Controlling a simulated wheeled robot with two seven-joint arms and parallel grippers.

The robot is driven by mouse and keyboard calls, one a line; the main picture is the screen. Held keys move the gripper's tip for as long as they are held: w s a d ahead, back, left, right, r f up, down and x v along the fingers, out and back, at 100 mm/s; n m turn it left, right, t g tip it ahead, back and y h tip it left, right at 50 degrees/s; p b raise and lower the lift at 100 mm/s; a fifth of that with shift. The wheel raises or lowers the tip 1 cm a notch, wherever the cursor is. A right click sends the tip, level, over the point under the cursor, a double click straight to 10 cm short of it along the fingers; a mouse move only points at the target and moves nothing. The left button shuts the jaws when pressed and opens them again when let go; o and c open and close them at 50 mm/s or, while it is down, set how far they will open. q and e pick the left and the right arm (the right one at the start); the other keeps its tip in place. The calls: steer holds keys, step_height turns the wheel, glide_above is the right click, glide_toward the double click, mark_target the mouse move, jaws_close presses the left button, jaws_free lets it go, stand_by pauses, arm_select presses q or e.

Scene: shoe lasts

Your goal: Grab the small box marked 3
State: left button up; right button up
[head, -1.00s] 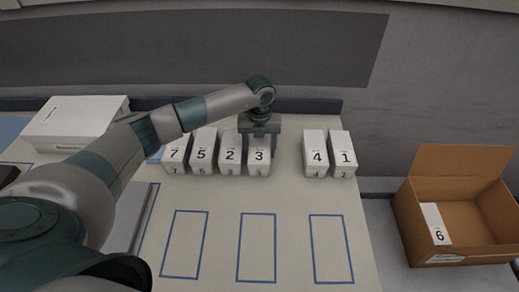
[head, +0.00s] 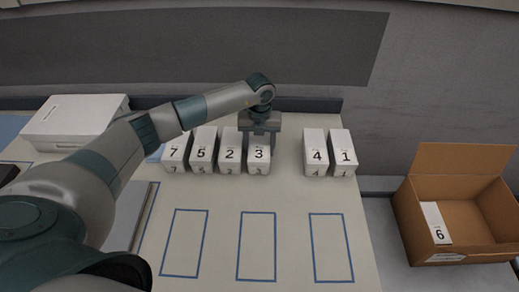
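The small white box marked 3 (head: 259,156) stands on the table, at the right end of a close row. The box marked 2 (head: 230,155) is just left of it. My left gripper (head: 260,136) is over the box marked 3, pointing down, with its fingers at the sides of the box's upper part. Whether the fingers press on the box cannot be told from this view. My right gripper is not in view.
Boxes 5 (head: 203,155) and 7 (head: 175,155) continue the row leftward. Boxes 4 (head: 316,156) and 1 (head: 343,157) stand to the right, past a gap. An open cardboard box (head: 480,210) holds box 6 (head: 436,223). Blue outlined rectangles on the front table are empty.

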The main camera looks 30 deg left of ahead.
mark_target(261, 143)
arm_select(q)
steer(key=shift+r+b, duration=0.5)
steer(key=shift+r, duration=0.2)
steer(key=shift+d+r+b, duration=0.25)
steer(key=shift+r+b, duration=0.45)
steer(key=shift+r, duration=0.5)
steer(key=s+d+r+b, duration=0.1)
steer(key=d+r+b, duration=0.3)
steer(key=d+r, duration=0.3)
steer(key=d, duration=0.4)
steer(key=shift+d, duration=0.1)
